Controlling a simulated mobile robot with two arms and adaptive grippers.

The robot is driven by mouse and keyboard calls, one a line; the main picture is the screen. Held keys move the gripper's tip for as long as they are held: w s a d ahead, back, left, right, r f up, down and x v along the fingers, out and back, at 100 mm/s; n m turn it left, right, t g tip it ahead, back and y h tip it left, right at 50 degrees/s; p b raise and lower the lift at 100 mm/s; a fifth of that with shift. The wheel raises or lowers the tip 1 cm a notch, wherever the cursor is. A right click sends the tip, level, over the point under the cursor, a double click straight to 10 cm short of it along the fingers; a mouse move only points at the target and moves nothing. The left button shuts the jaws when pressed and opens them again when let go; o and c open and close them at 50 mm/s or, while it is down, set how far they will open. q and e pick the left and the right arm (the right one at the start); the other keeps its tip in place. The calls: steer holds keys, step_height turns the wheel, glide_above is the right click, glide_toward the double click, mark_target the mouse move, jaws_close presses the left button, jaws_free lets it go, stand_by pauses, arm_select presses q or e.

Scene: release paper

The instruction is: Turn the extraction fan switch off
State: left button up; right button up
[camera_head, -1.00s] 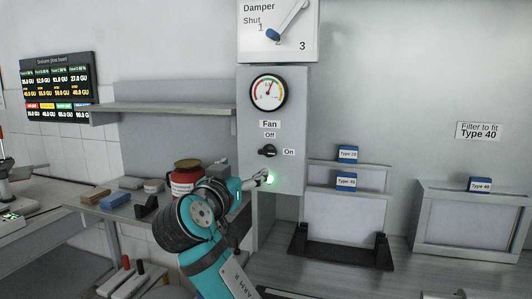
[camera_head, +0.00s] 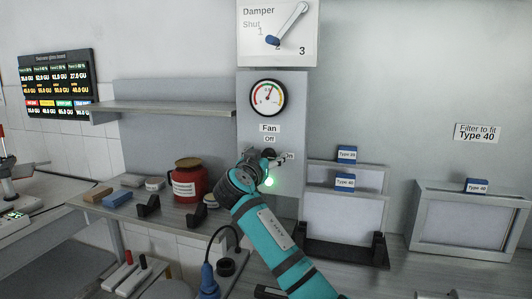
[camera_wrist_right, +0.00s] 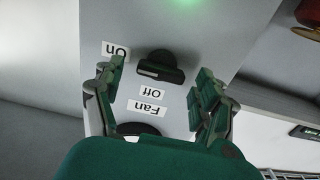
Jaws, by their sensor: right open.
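The fan switch is a black rotary knob (camera_wrist_right: 160,66) on a grey panel (camera_head: 285,100). In the right wrist view, upside down, its long grip lies across, in line with the "On" label (camera_wrist_right: 116,50). The "Off" label (camera_wrist_right: 152,93) is beside it, and it also shows above the knob in the head view (camera_head: 269,139). My right gripper (camera_head: 270,157) is in front of the knob, hiding most of it there. In the wrist view its fingers (camera_wrist_right: 157,90) are spread open, one to each side, with the knob apart from them. My left gripper is not in view.
A green lamp (camera_head: 268,182) glows below the switch. A gauge (camera_head: 268,97) and damper lever (camera_head: 288,22) are above. A red jar (camera_head: 189,182) stands on the bench at left; a filter rack (camera_head: 343,213) stands at right. A shelf (camera_head: 165,110) sticks out left of the panel.

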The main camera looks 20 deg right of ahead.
steer(key=shift+w+d, duration=0.15)
steer(key=shift+w, duration=0.1)
steer(key=c, duration=1.2)
steer(key=shift+o, duration=0.2)
